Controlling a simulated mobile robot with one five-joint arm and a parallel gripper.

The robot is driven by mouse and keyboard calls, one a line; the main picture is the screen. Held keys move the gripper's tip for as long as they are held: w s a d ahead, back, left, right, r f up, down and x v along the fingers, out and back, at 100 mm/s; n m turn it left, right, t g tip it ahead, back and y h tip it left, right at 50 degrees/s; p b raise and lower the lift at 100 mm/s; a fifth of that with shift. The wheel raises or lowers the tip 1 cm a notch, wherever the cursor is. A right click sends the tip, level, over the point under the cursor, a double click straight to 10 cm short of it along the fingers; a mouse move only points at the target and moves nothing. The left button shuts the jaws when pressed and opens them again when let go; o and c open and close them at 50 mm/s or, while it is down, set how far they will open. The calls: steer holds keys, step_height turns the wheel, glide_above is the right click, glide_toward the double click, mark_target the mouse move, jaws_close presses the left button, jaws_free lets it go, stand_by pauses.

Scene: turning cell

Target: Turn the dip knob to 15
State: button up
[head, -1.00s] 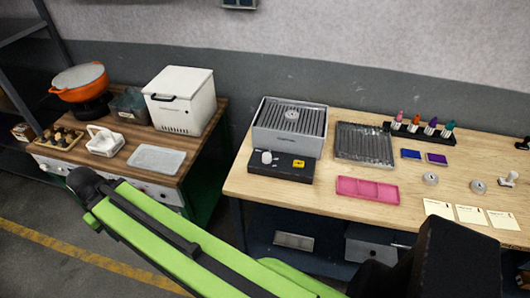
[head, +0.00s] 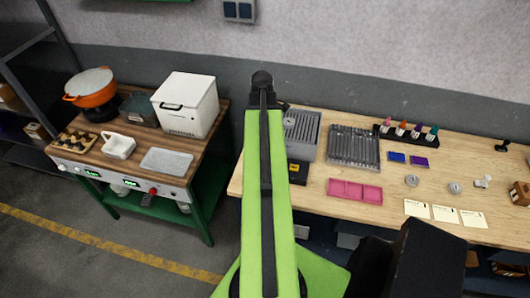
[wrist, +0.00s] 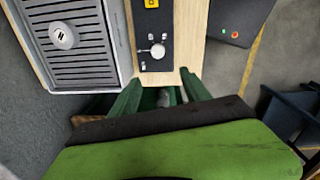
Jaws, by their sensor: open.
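A black control panel (wrist: 147,24) stands at the wooden bench's edge in the wrist view. It bears a round pale knob (wrist: 158,51) with small white marks around it, too small to read. In the head view, a strip of the panel (head: 298,181) shows beside my arm, which hides the knob. My gripper (wrist: 160,74) is open and empty in the wrist view. Its two dark green fingers lie apart in the picture, just below the knob; whether they touch anything cannot be told.
A grated grey machine (head: 303,133) stands behind the panel. A ribbed tray (head: 353,147), a pink tray (head: 355,191) and white cards (head: 445,213) lie to the right. A separate bench at left holds a white box (head: 185,105) and an orange pot (head: 90,88).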

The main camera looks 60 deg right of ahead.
steer(key=f+b, duration=0.5)
steer(key=b, duration=0.1)
steer(key=d+f+b, duration=0.1)
steer(key=f+b, duration=1)
steer(key=f, duration=0.1)
steer(key=shift+s+d+f+b, duration=0.2)
steer(key=shift+s+b, duration=0.1)
steer(key=shift+b, duration=0.1)
steer(key=shift+r, duration=0.1)
steer(key=shift+c, duration=0.2)
